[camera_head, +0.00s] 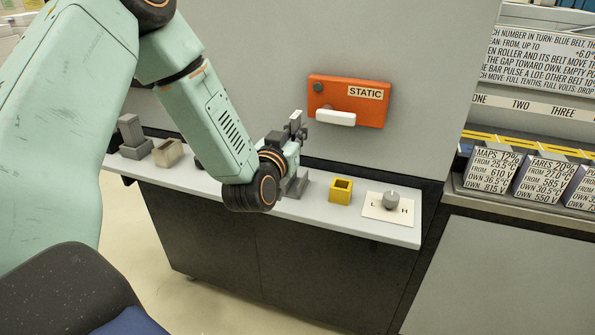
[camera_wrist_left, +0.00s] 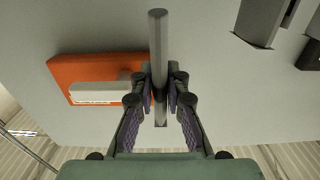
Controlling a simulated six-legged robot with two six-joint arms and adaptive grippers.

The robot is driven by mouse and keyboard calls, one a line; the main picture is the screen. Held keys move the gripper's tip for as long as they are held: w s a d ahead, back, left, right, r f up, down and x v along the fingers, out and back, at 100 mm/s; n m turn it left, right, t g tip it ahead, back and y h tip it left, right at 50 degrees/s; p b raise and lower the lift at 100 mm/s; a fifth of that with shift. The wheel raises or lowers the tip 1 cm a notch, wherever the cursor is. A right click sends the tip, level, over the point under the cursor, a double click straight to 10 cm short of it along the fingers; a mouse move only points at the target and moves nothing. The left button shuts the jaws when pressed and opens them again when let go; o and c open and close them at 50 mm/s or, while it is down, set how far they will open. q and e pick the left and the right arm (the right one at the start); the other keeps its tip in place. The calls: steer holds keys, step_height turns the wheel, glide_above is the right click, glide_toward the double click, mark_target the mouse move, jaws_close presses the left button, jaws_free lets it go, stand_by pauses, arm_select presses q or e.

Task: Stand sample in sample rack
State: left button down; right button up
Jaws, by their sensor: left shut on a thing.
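My left gripper (camera_head: 296,131) is above the narrow shelf, in front of the grey wall. In the left wrist view its fingers (camera_wrist_left: 160,88) are shut on a slim grey bar (camera_wrist_left: 158,45), which I take to be the sample. The bar sticks out past both sides of the fingers. In the head view only a small grey end of it shows at the gripper. A grey stand (camera_head: 296,184) is on the shelf just below the gripper, partly hidden by my arm. I cannot tell which shelf fixture is the sample rack. My right gripper is not in view.
An orange STATIC box (camera_head: 362,103) with a white bar is on the wall right of the gripper. On the shelf (camera_head: 313,205) are a yellow open box (camera_head: 341,190), a knob panel (camera_head: 388,208), a beige box (camera_head: 168,153) and a grey block (camera_head: 131,132). Labelled blocks (camera_head: 493,171) are at right.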

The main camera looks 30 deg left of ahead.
arm_select(q)
steer(key=f, duration=0.4)
steer(key=shift+s+d+b, duration=0.1)
steer(key=shift+d+b, duration=0.15)
steer(key=shift+b, duration=0.05)
steer(key=shift+a+f, duration=0.25)
step_height(320, 180, down, 4)
steer(key=shift+d+r+b, duration=0.1)
steer(key=shift+r+b, duration=0.15)
steer(key=shift+b, duration=0.2)
steer(key=shift+d+f, duration=0.2)
steer(key=shift+a, duration=0.25)
steer(key=shift+s, duration=0.1)
steer(key=shift+f, duration=0.2)
steer(key=c, duration=1.4)
jaws_free()
steer(key=shift+w+d, duration=0.2)
steer(key=shift+o, duration=0.3)
steer(key=shift+s+a, duration=0.1)
steer(key=shift+a, duration=0.1)
